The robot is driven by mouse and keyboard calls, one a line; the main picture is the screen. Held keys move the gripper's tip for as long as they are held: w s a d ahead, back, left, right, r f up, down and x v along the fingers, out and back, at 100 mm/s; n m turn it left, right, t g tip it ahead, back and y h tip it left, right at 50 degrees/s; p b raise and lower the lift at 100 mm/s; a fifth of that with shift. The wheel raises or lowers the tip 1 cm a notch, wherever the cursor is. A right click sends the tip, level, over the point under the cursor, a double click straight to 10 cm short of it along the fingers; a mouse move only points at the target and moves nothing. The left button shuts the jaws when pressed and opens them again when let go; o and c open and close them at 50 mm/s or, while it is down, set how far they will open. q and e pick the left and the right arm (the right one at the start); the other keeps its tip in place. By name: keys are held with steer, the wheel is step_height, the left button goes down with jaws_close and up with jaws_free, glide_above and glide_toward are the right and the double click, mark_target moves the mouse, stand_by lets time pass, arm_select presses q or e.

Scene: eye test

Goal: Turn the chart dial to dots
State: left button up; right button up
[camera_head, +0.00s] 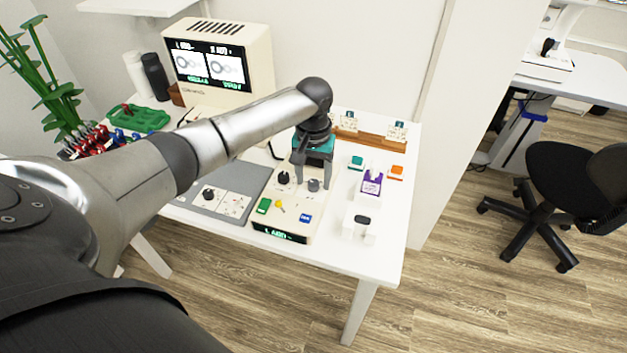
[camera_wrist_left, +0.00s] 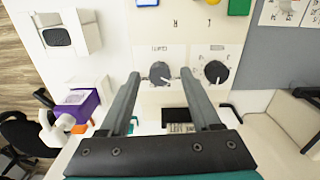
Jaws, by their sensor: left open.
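The control box (camera_head: 290,222) stands on the white table with two dials on its top. The grey dial (camera_head: 313,185) is on the right and the black dial (camera_head: 283,177) on the left. In the left wrist view the grey dial (camera_wrist_left: 160,74) has a small label beside it, too small to read surely; its white mark points to the lower right. The black dial (camera_wrist_left: 215,71) is right of it there. My left gripper (camera_head: 313,181) is open and points down over the grey dial, which shows between its fingertips (camera_wrist_left: 160,78). I cannot tell whether they touch it. My right gripper is out of view.
A green button (camera_head: 264,205), a yellow key-like switch (camera_head: 279,205) and a blue button (camera_head: 305,217) are on the box's front part. A grey panel (camera_head: 240,180) lies left of it. A purple box (camera_head: 371,183) and a white device (camera_head: 357,226) stand right. A monitor (camera_head: 258,55) stands behind.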

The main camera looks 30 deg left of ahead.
arm_select(q)
steer(key=shift+f, duration=0.25)
jaws_close()
stand_by(0.4)
